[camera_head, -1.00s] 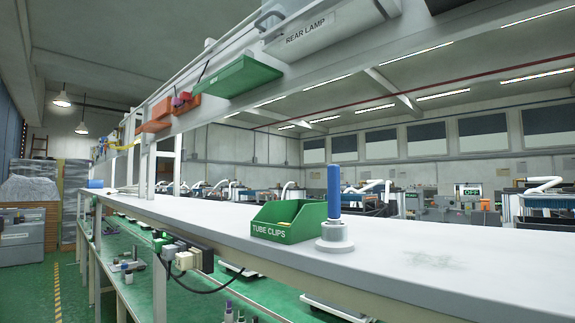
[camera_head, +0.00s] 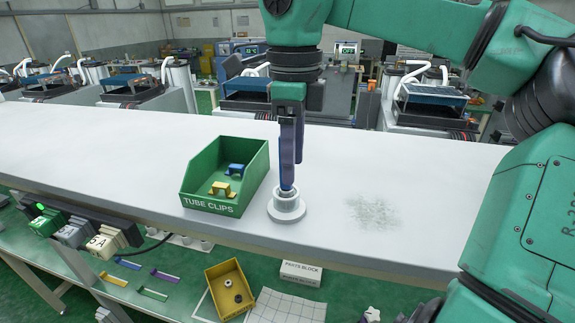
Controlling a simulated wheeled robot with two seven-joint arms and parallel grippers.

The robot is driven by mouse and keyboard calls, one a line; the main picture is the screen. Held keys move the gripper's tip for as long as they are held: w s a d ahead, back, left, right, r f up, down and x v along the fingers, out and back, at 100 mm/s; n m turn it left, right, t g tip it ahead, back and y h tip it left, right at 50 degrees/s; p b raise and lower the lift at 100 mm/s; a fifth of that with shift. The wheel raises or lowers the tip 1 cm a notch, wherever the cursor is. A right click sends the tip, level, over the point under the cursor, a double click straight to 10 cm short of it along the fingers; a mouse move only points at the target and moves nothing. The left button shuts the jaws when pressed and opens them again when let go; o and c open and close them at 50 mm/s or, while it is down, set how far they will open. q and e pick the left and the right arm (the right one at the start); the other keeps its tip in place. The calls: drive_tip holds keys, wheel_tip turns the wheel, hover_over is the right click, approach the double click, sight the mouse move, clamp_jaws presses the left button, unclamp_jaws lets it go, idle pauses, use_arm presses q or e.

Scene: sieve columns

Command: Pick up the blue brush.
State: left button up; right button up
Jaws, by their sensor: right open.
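The blue brush (camera_head: 287,165) stands upright in a round pale grey holder (camera_head: 287,209) on the white bench top (camera_head: 420,180). My right gripper (camera_head: 291,150) points straight down at the brush from above. Its dark fingers overlap the brush's upper part, and it is open. The top of the brush is hidden by the gripper, and I cannot tell whether the fingers touch it. My left gripper is not in view.
A green bin marked "TUBE CLIPS" (camera_head: 212,206), holding blue and yellow clips, stands just left of the holder. A grey smudge (camera_head: 372,212) marks the bench to the right. A yellow tray (camera_head: 229,288) lies on the lower shelf.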

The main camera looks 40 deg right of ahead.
drive_tip(key=shift+w+a+f, duration=0.25)
drive_tip(key=shift+w+f, duration=0.15)
drive_tip(key=shift+w, duration=0.1)
drive_tip(key=shift+w+a+f, duration=0.2)
drive_tip(key=shift+w+f, duration=0.15)
drive_tip(key=shift+w, duration=0.15)
drive_tip(key=shift+s+d, duration=0.25)
drive_tip(key=shift+s, duration=0.1)
drive_tip(key=c, duration=0.9)
drive_tip(key=shift+s+r, duration=0.1)
drive_tip(key=shift+s, duration=0.15)
clamp_jaws()
drive_tip(key=shift+w, duration=0.1)
